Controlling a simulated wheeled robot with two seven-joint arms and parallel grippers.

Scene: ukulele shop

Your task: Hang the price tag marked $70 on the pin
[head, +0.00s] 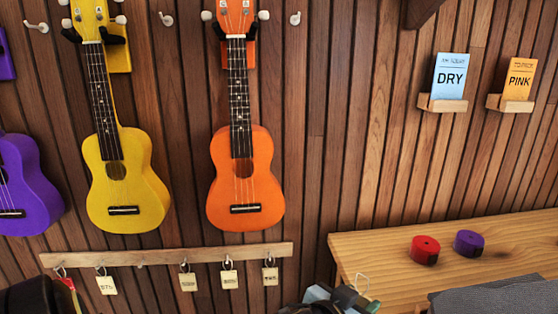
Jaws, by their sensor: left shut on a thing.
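My left gripper (338,298) is at the bottom edge, in front of the bench's left end. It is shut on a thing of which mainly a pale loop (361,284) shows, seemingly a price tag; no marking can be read. A wooden rail (210,257) with pins runs along the wall below the ukuleles, left of the gripper. Cream price tags hang on it: one seems to read $75 (107,285), others are a tag (187,282), a tag (229,279) and a tag (270,276). A pin (140,265) between the first two is bare. My right gripper is not in view.
Above the rail hang a yellow ukulele (125,185), an orange one (246,180) and a purple one (28,190). A wooden bench (375,255) at right holds a red roll (425,250) and a purple roll (468,243).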

